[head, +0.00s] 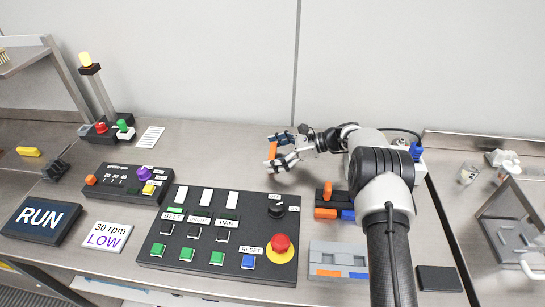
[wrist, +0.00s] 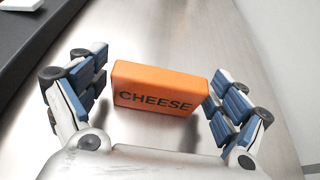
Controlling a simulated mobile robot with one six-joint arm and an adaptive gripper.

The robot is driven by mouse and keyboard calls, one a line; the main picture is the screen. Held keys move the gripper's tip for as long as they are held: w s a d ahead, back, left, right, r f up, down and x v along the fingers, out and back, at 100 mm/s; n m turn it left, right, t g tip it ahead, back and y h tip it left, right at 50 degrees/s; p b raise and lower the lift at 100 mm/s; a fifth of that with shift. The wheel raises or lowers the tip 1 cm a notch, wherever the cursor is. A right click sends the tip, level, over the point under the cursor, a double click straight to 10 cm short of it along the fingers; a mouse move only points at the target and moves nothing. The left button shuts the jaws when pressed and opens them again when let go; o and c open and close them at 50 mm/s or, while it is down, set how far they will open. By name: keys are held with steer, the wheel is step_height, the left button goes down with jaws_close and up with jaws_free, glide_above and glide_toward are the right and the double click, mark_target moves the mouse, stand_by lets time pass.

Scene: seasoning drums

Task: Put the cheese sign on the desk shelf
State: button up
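The cheese sign (wrist: 158,90) is an orange block with black letters reading CHEESE. In the wrist view it stands upright on the metal desk, between the two blue-padded fingers of my gripper (wrist: 160,105). The right fingertip is very near its right end, and a gap shows at its left end. In the head view the sign (head: 273,151) is a small orange piece between the fingers of my gripper (head: 275,150), at the back of the desk. My gripper is open around it. I cannot pick out for sure which shelf is the desk shelf.
A large black control panel (head: 215,258) with a red stop button (head: 281,243) lies left of my arm. Orange and blue blocks (head: 326,212) and a grey tray (head: 338,247) sit near my arm. A metal shelf (head: 22,60) stands at far left.

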mark_target(273, 150)
steer(key=c, duration=0.9)
steer(key=shift+r, duration=0.1)
step_height(273, 150, up, 20)
steer(key=p, duration=0.6)
